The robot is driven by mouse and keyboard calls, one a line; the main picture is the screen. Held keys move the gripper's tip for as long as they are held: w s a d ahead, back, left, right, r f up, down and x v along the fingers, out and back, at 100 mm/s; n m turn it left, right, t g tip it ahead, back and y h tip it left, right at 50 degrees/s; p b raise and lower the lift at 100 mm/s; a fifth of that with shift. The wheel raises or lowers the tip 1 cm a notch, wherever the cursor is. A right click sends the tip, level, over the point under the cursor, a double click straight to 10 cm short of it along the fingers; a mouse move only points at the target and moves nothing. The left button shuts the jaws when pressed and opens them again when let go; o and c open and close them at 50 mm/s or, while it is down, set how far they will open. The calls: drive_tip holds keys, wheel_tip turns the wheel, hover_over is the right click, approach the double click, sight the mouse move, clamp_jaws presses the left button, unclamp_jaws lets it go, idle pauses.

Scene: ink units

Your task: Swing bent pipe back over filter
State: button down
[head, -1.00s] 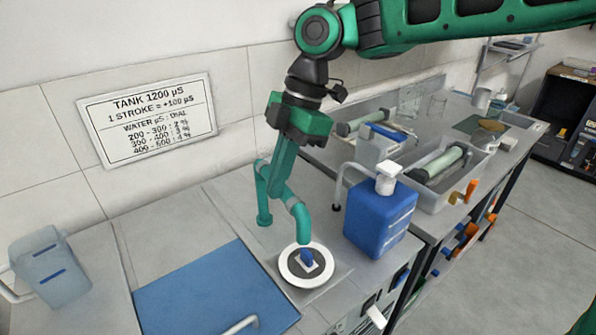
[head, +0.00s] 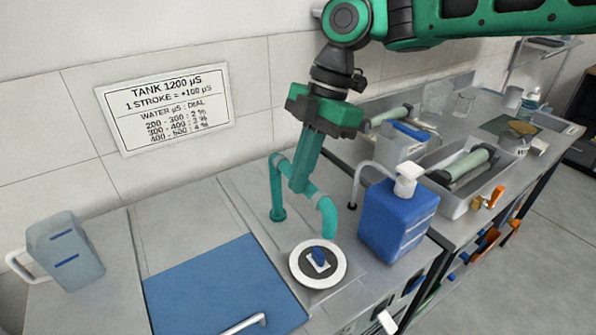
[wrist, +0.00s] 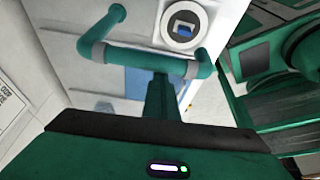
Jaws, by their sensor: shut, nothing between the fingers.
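The bent pipe (head: 327,215) is teal, with a grey collar near its free end. Its upright leg stands on the deck near the wall and its downturned end hangs at the back right edge of the filter (head: 296,268), not over its centre as seen in the head view. The filter is a white ring with a dark middle and a blue piece on it; it also shows in the wrist view (wrist: 169,32). My gripper (head: 297,187) is shut and empty, its fingertips at the pipe's cross run. In the wrist view they meet the pipe (wrist: 130,55); contact is unclear.
A blue jug with a white cap (head: 398,222) stands close right of the pipe. A blue panel (head: 220,290) lies front left, and a clear container (head: 65,250) stands at far left. A sign (head: 165,105) hangs on the wall behind. Trays (head: 455,185) sit on the right bench.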

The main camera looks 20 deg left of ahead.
drive_tip(key=shift+w+d, duration=0.2)
drive_tip(key=shift+w, duration=0.05)
wheel_tip(320, 180, up, 10)
drive_tip(key=shift+s+a, duration=0.35)
idle(0.4)
idle(0.3)
